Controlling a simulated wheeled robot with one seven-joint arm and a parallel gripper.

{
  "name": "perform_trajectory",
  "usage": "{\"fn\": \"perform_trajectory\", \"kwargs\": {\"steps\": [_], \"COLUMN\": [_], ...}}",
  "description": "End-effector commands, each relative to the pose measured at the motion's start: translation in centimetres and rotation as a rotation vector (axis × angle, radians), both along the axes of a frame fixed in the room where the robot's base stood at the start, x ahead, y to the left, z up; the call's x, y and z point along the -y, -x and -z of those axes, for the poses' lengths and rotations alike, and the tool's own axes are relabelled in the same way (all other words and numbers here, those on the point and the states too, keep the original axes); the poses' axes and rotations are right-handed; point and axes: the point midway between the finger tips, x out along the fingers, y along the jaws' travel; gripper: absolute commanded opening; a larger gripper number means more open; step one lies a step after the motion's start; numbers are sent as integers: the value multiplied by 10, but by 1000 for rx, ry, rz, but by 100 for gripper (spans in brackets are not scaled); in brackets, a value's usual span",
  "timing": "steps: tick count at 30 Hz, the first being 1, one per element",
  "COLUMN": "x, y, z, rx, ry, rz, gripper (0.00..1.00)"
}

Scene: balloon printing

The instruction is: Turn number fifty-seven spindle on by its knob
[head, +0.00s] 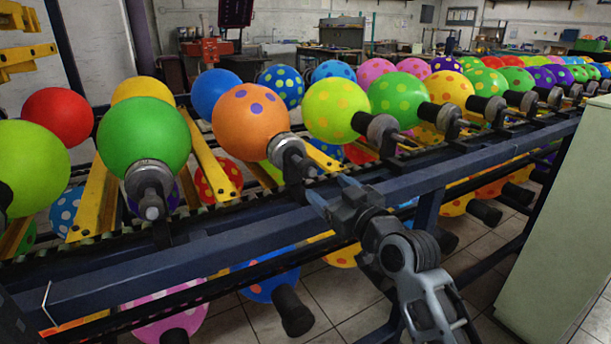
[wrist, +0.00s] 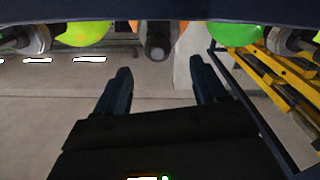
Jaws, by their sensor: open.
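A row of grey spindles with balloons runs along the dark blue rail (head: 235,227) in the head view. No number is readable, so I cannot tell which spindle is fifty-seven. My gripper (head: 332,192) is open and empty, at the rail's front side, below and right of the spindle (head: 288,155) bearing the orange balloon (head: 251,121) with purple dots. In the wrist view a spindle's round knob end (wrist: 157,46) is centred near the top, beyond and above my open fingers (wrist: 160,72), apart from them. Orange shows behind it.
Neighbouring spindles bear a green balloon (head: 143,138) to the left and a lime dotted balloon (head: 336,111) to the right. More balloons hang under the rail. A pale green cabinet (head: 565,220) stands at the right. Tiled floor shows below.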

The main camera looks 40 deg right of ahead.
Motion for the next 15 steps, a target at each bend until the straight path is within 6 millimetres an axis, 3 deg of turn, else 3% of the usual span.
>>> {"fn": "perform_trajectory", "kwargs": {"steps": [7, 15], "x": [9, 19], "y": [-21, -59], "z": [-5, -6], "rx": [8, 9], "ry": [-1, -1], "rz": [1, 0], "gripper": [72, 72]}}
